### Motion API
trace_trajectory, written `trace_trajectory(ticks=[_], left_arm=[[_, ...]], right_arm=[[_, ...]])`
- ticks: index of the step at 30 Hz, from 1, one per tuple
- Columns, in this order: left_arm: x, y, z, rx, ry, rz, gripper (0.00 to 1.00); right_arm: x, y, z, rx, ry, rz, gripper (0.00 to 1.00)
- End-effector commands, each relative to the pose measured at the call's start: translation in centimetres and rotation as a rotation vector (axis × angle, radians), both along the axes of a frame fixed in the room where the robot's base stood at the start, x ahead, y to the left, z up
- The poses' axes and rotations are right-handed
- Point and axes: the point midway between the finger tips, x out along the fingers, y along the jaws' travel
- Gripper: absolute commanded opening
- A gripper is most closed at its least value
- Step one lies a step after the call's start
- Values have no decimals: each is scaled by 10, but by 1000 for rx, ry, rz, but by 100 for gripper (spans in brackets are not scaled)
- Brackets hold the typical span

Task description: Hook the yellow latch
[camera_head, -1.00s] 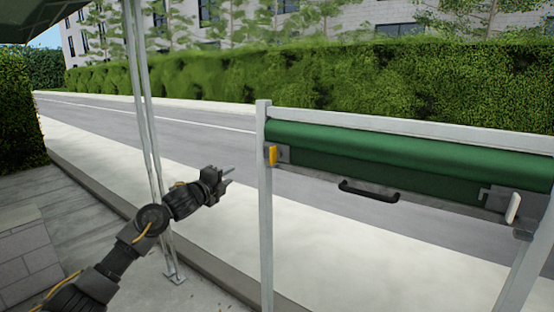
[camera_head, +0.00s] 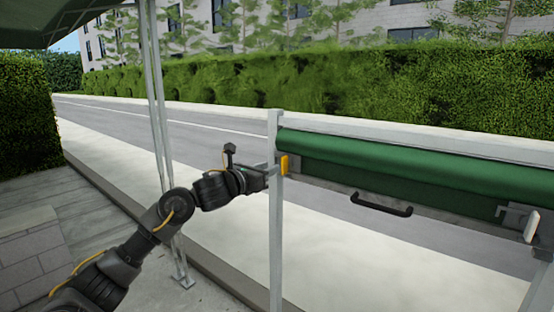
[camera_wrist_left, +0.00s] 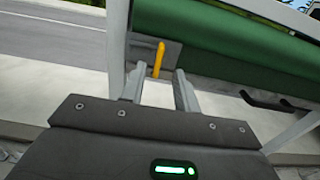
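The yellow latch (camera_head: 284,165) sits on a grey plate by the left post, at the left end of the green roller (camera_head: 420,160). My left gripper (camera_head: 272,169) reaches in from the left, close to the latch and the post. In the left wrist view, the two fingers of my left gripper (camera_wrist_left: 160,88) are apart. The yellow latch (camera_wrist_left: 158,60) shows upright between and just beyond their tips. I cannot tell whether a finger touches it. My right gripper is not in view.
The left metal post (camera_head: 275,220) stands beside my left gripper. A black handle (camera_head: 381,205) hangs below the roller. A white latch (camera_head: 531,226) is at the roller's right end. A thin double pole (camera_head: 160,120) stands behind my left arm.

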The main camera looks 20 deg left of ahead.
Motion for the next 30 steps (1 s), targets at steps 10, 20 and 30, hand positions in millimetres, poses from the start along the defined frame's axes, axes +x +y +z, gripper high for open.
trace_trajectory(ticks=[10,20,30], left_arm=[[55,-21,3,-3,2,1,31],[69,-26,0,-1,0,2,31],[69,-25,0,-1,-1,3,9]], right_arm=[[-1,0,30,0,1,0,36],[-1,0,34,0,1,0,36],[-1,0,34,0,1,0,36]])
